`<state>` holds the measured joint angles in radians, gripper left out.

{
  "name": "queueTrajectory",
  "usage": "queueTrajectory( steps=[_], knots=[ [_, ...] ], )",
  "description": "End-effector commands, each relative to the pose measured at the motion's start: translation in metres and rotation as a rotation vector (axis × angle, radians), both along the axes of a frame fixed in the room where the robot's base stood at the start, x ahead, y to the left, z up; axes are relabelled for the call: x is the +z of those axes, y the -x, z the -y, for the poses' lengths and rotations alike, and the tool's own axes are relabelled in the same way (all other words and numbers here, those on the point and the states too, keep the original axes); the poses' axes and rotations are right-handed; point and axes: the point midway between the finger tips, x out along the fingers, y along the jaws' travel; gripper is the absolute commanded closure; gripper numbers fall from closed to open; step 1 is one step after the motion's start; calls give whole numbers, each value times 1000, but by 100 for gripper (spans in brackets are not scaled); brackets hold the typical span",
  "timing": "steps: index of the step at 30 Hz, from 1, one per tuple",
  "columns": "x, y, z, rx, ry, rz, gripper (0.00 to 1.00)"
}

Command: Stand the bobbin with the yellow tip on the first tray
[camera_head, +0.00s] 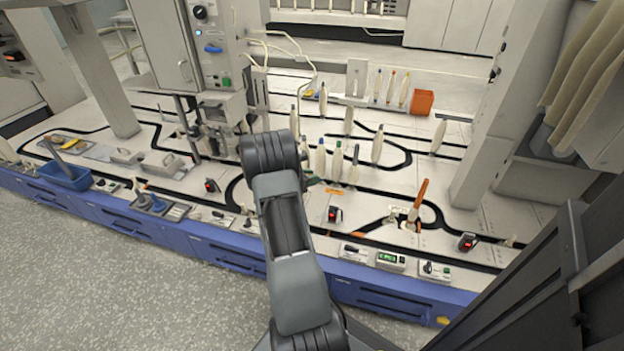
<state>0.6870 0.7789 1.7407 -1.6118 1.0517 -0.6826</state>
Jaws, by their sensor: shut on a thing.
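My arm reaches over the front of the bench, and its wrist hides my gripper and whatever is between its jaws. Several pale bobbins stand upright just right of the wrist, among them a green-tipped bobbin (337,162) and a dark-tipped bobbin (377,148). Another dark-tipped bobbin (294,122) stands just beyond the wrist. At the back, bobbins stand in a row on a narrow tray (384,106); one bobbin (404,92) there has a yellow-orange tip. I cannot tell for sure which bobbin has the yellow tip or which tray is the first.
An orange box (422,102) stands at the right end of the back row. A machine column (215,50) stands at the back left, and a pale post (492,120) at the right. An orange upright tool (418,200) stands at the front right. A blue bin (66,177) is far left.

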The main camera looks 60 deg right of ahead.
Motion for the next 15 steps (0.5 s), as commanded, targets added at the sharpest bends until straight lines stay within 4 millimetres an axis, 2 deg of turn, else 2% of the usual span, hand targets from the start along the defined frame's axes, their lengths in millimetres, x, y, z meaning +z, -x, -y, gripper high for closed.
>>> queueTrajectory(
  steps=[15],
  knots=[
    [0,-13,3,0,1,3,100]
  ],
)
